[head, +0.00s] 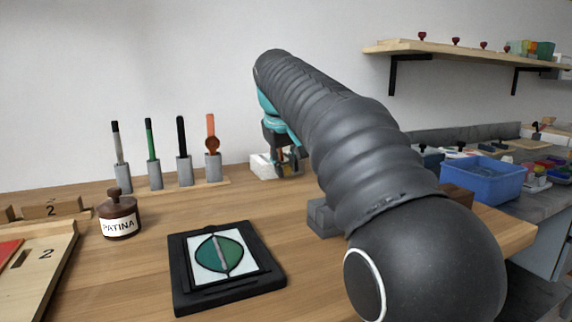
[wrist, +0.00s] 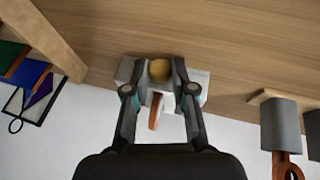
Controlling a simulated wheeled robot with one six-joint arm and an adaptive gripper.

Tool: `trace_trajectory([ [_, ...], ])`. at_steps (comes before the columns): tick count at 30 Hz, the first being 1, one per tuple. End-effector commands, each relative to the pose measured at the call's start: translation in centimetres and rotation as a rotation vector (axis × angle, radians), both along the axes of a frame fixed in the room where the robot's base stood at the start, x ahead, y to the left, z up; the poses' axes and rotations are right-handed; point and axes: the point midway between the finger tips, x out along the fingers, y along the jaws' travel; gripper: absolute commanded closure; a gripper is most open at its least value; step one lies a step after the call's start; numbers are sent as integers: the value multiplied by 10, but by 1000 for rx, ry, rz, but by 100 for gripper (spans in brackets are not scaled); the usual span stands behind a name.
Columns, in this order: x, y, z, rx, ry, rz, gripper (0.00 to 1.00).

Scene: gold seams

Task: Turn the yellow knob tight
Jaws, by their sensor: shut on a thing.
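The yellow knob (wrist: 160,70) shows in the wrist view as a round yellow top between my fingertips. My gripper (wrist: 160,78) is shut on it, one finger on each side. The knob sits on a pale block-shaped fixture (wrist: 200,80). An orange-brown piece with a white edge (wrist: 155,112) sticks out from the fixture, between my fingers. In the head view my gripper (head: 285,160) is at the white fixture (head: 262,167) at the back of the table; my fingers hide most of the knob there.
A rack of upright tools (head: 182,168) stands left of the fixture. A patina jar (head: 119,216) and a black framed panel with a green disc (head: 178,285) lie nearer. A grey block (head: 322,217) sits under my arm. A blue bin (head: 482,180) stands at right.

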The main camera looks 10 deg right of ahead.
Motion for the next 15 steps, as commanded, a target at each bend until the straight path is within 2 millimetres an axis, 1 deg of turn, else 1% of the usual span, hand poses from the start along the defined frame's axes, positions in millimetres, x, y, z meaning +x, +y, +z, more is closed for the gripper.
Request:
trace_trajectory([
  [8,0,-3,4,88,19,-4,100],
  [15,1,-7,6,267,55,-5,100],
])
